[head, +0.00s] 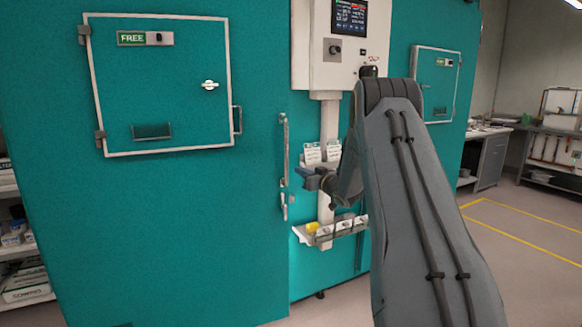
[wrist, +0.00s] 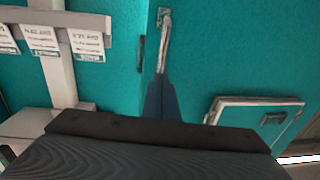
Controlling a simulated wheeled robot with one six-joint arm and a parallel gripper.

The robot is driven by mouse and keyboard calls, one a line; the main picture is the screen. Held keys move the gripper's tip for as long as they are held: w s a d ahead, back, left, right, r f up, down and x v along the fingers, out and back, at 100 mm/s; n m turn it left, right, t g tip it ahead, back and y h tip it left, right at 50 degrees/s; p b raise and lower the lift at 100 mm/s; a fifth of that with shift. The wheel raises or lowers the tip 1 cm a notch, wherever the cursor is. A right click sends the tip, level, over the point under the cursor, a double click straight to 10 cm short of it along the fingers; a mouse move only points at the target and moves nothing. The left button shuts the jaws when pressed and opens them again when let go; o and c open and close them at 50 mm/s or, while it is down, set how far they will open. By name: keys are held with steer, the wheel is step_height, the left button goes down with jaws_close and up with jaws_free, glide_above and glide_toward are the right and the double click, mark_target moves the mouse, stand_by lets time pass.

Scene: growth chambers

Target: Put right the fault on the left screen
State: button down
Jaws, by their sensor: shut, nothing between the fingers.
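One screen (head: 350,16) shows on a white control box (head: 312,72) between the chamber doors, cut by the top edge. It is lit with small coloured readouts, too small to read. A dark knob (head: 335,49) sits below it. My gripper (head: 303,178) is well below the box, in front of the white post and beside a long vertical handle (head: 284,150) on the teal wall. In the wrist view, my gripper's blue fingers (wrist: 160,98) are together and empty, pointing toward the handle (wrist: 164,40); contact cannot be told. My arm hides part of the box's right side.
White tags (head: 312,153) hang on the post, and a small shelf (head: 322,236) with a yellow item sits below. A left hatch (head: 170,100) carries a green FREE sign (head: 131,38); another hatch (head: 436,82) is at right. Benches stand far right, with open floor before them.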

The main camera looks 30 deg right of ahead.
mark_target(287, 165)
steer(key=w, duration=0.2)
steer(key=w+p, duration=0.1)
steer(key=w, duration=0.1)
steer(key=w+a, duration=0.1)
steer(key=w, duration=0.1)
steer(key=shift+d, duration=0.1)
